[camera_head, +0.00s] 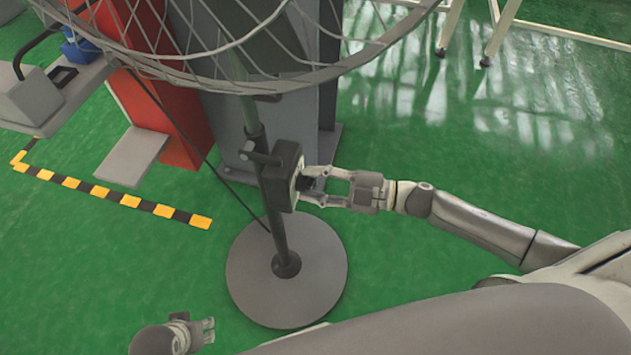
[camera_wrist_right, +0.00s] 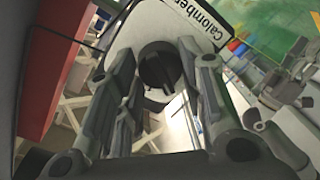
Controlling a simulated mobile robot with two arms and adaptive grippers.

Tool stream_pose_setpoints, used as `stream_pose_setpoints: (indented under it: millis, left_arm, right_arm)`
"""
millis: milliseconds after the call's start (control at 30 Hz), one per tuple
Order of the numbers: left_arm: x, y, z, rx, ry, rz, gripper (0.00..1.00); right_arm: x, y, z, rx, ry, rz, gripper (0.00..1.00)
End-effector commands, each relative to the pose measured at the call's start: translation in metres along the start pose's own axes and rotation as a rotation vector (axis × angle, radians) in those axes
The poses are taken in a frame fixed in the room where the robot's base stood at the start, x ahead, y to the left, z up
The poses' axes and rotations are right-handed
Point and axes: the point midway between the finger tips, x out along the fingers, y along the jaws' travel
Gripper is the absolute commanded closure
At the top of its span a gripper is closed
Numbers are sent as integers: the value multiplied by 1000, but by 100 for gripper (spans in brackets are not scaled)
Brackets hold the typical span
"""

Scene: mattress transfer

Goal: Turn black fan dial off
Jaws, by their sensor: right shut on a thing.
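The fan's black control box (camera_head: 285,176) is mounted on the fan pole (camera_head: 276,215) in the head view. My right gripper (camera_head: 310,185) reaches it from the right, with its fingers at the box's right face. The black dial (camera_wrist_right: 159,66) shows in the right wrist view on the pale face of the box, between the fingers of my right gripper (camera_wrist_right: 160,75), which is shut on it. The dial is mostly hidden in the head view. My left gripper (camera_head: 206,331) is at the bottom of the head view, away from the fan; its finger opening is too small to judge.
The round fan base (camera_head: 250,285) stands on the green floor, with the wire fan cage (camera_head: 215,55) above. A red and grey structure (camera_head: 165,110) stands behind the pole. Yellow-black floor tape (camera_head: 130,201) lies at left. White table legs (camera_head: 497,35) stand at the back right.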

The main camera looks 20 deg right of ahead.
Motion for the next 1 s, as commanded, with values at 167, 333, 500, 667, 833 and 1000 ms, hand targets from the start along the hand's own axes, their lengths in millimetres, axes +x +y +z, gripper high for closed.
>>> stream_pose_setpoints:
  millis: [167,333,500,667,833,1000]
  left_arm:
    - [0,0,0,0,0,0,60]
    - [0,0,0,0,0,0,60]
    - [0,-1,0,-1,-2,-1,60]
    - [0,-1,0,-1,-1,-1,60]
    - [0,0,0,-1,-1,0,60]
    - [0,0,0,0,-1,0,60]
  right_arm:
    - [0,0,0,-2,-1,-1,45]
    - [0,0,0,-2,-1,-1,42]
    - [-1,0,0,-1,-1,-1,42]
    - [-12,-1,1,0,-3,-3,42]
    - [-41,-2,1,2,-4,-4,42]
    - [-74,-2,1,1,-4,-5,42]
